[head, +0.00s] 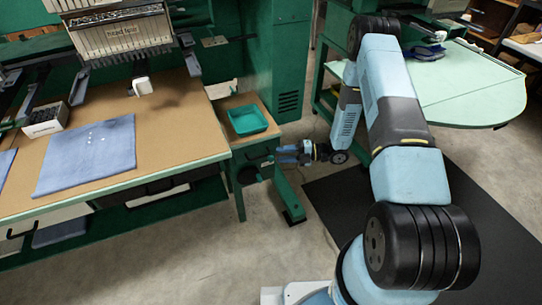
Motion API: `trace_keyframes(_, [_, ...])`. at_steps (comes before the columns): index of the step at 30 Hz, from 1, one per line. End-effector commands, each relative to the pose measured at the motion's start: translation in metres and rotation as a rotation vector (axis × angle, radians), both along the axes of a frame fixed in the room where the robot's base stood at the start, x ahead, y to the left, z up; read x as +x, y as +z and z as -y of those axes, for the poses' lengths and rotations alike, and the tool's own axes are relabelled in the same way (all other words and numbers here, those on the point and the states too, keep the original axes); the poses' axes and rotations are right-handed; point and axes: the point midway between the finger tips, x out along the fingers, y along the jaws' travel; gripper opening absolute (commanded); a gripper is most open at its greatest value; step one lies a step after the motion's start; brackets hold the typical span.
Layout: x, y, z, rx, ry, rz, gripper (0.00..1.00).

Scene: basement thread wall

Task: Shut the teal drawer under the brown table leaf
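The brown table leaf (232,101) is a small wooden top beside the large work table. A teal tray (247,120) sits on it. Under its front edge is a green-teal drawer front (254,153), with a small dark part near its right end that may be a handle. How far the drawer stands out is too small to tell.
The large brown table (180,135) on the left carries a folded blue cloth (88,155) and an embroidery machine (122,35). A green table leg with a foot (291,212) stands below my gripper. A pale green table (470,90) is at right. The floor in front is clear.

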Motion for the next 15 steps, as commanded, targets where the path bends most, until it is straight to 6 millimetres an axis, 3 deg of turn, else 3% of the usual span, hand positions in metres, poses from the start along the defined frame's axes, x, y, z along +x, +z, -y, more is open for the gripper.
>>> trace_keyframes(6, [0.0, 0.002, 0.033, 0.001, -0.001, 0.0, 0.38])
trace_keyframes(15, [-0.001, 0.003, 0.046, 0.0, 0.0, 0.0, 0.38])
